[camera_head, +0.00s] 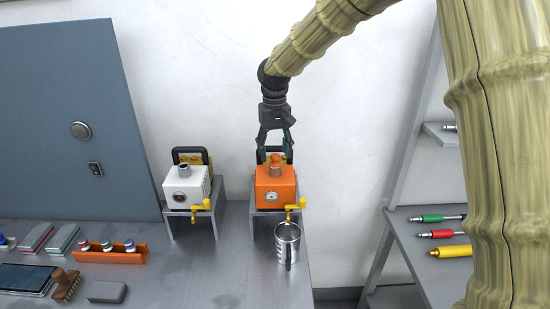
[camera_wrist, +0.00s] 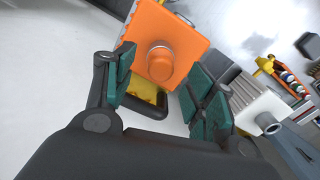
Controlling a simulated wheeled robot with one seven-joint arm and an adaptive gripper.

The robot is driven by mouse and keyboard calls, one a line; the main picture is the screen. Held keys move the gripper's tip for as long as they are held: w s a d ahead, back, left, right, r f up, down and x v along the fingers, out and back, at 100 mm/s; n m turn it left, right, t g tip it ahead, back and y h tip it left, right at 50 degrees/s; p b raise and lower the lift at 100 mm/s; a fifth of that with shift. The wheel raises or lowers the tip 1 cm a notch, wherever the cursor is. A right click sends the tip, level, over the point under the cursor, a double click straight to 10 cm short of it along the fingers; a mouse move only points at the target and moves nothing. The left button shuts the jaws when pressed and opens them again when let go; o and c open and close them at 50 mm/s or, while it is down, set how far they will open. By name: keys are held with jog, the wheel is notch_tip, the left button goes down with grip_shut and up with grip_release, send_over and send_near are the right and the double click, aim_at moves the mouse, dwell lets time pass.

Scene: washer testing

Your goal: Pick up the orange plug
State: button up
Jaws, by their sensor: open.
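The orange plug (camera_head: 275,159) sits on the grey metal neck on top of the orange box (camera_head: 262,185). In the wrist view the plug (camera_wrist: 160,64) is a round orange cap seen from above, with the box (camera_wrist: 178,32) around it. My gripper (camera_head: 275,147) is just above the plug, pointing down. In the wrist view its green-padded fingers (camera_wrist: 163,78) are spread, one on each side of the plug, with nothing held. I cannot tell how far the fingertips are above the plug.
The orange box stands on a grey stand (camera_head: 264,213), with a black handle behind and a yellow crank (camera_head: 293,209) in front. A white box (camera_head: 183,190) stands to its left. A metal mug (camera_head: 287,243) is in front. An orange rack (camera_head: 108,255) is farther left.

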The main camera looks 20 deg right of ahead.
jog(key=shift+f, duration=1.2)
jog(key=c, duration=0.9)
jog(key=shift+c, duration=0.2)
